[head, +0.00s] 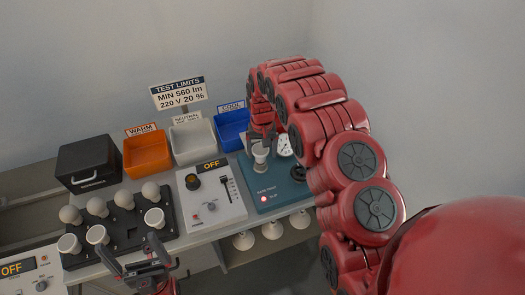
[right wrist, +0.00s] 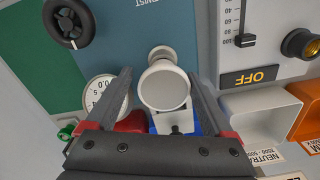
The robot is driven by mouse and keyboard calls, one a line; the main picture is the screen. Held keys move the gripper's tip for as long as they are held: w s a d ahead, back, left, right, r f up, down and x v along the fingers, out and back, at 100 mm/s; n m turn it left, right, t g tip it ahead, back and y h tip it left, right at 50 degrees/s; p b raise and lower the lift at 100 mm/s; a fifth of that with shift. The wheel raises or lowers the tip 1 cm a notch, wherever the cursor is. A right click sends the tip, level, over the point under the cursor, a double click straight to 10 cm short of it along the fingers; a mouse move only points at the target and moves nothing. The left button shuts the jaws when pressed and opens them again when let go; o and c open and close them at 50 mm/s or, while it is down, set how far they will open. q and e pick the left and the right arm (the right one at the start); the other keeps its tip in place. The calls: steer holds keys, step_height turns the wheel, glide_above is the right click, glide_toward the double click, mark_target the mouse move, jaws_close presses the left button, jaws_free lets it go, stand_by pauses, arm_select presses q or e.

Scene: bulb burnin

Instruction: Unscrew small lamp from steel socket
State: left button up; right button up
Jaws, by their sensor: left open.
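The small lamp (head: 260,152) stands upright on the blue-green base-twist panel (head: 290,196), with its pale metal socket (head: 260,166) under it. In the right wrist view the lamp (right wrist: 164,87) shows as a round white face, with part of the socket (right wrist: 162,54) behind it. My right gripper (head: 262,136) is over the lamp. Its two fingers (right wrist: 165,100) are open on either side of the lamp, with gaps on both sides. My left gripper (head: 138,264) is open and empty near the front edge of the bulb rack.
A black rack (head: 124,229) with several white bulbs is at left. A white panel (head: 213,207) reading OFF stands beside the blue-green panel. Orange (head: 147,166), white (head: 194,152) and blue (head: 226,143) bins line the back. A gauge (head: 284,146) and dark handwheel (head: 299,174) are close to the lamp.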

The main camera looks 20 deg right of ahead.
steer(key=c, duration=0.9)
steer(key=n, duration=0.4)
steer(key=shift+d+n, duration=0.15)
steer(key=shift+n, duration=0.25)
steer(key=n+p, duration=0.1)
steer(key=n, duration=0.2)
steer(key=shift+d+r+n, duration=0.1)
steer(key=shift+n, duration=0.2)
steer(key=n, duration=0.2)
steer(key=n+p, duration=0.1)
steer(key=shift+w+d+r+n, duration=0.1)
steer(key=shift+r+n, duration=0.05)
steer(key=shift+n, duration=0.25)
steer(key=n+p, duration=0.2)
steer(key=n, duration=0.1)
steer(key=n+p, duration=0.2)
steer(key=n, duration=0.2)
steer(key=shift+w+d+n, duration=0.1)
steer(key=shift+d+n, duration=0.1)
steer(key=shift+n, duration=0.1)
steer(key=shift+w+n+p, duration=0.15)
steer(key=shift+n+p, duration=0.3)
steer(key=shift+n, duration=0.35)
steer(key=shift+f+n, duration=0.25)
steer(key=shift+n, duration=0.45)
